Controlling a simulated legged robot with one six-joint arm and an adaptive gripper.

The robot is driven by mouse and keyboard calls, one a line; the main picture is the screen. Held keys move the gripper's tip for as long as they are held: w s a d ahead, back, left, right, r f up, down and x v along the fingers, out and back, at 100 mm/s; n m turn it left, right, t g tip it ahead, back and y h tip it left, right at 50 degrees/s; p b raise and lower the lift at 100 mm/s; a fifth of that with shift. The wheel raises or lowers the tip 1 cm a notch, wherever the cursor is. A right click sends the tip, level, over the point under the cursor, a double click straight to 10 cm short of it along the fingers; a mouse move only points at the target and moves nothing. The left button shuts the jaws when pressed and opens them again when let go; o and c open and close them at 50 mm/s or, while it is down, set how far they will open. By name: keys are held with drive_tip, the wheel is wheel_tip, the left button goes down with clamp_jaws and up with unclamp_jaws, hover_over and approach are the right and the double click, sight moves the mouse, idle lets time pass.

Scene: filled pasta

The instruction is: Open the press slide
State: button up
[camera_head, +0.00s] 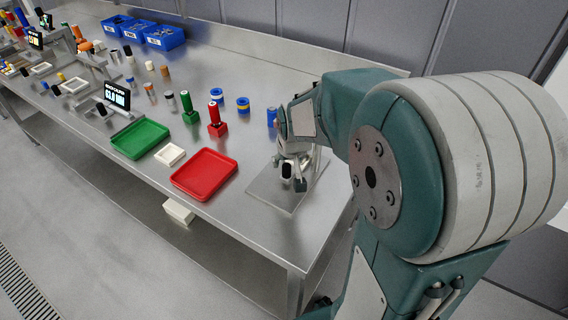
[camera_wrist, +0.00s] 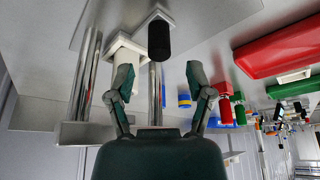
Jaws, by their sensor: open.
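The press stands at the right end of the steel table, on a flat metal base plate (camera_head: 267,191). In the wrist view it has bright metal columns (camera_wrist: 87,75) and a white block (camera_wrist: 122,52) with a black knob (camera_wrist: 159,37) standing out from it. My gripper (camera_wrist: 159,75) is open and empty, its two fingers spread. The knob shows between and beyond the fingertips; the left finger overlaps the white block in the picture. I cannot tell whether it touches. In the head view my gripper and wrist hide much of the press.
A red tray (camera_head: 204,174), a small white tray (camera_head: 170,154) and a green tray (camera_head: 139,138) lie left of the press. Red (camera_head: 217,128) and green (camera_head: 190,116) stands hold cylinders behind them. Blue bins (camera_head: 164,37) and a small display (camera_head: 117,94) are farther left.

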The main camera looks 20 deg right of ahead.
sight(287, 165)
drive_tip(key=x, duration=0.3)
drive_tip(key=shift+w+a+f, duration=0.1)
drive_tip(key=shift+a+f, duration=0.05)
drive_tip(key=shift+f, duration=0.1)
drive_tip(key=shift+w+d+f, duration=0.15)
drive_tip(key=shift+d+f, duration=0.05)
drive_tip(key=shift+f, duration=0.05)
clamp_jaws()
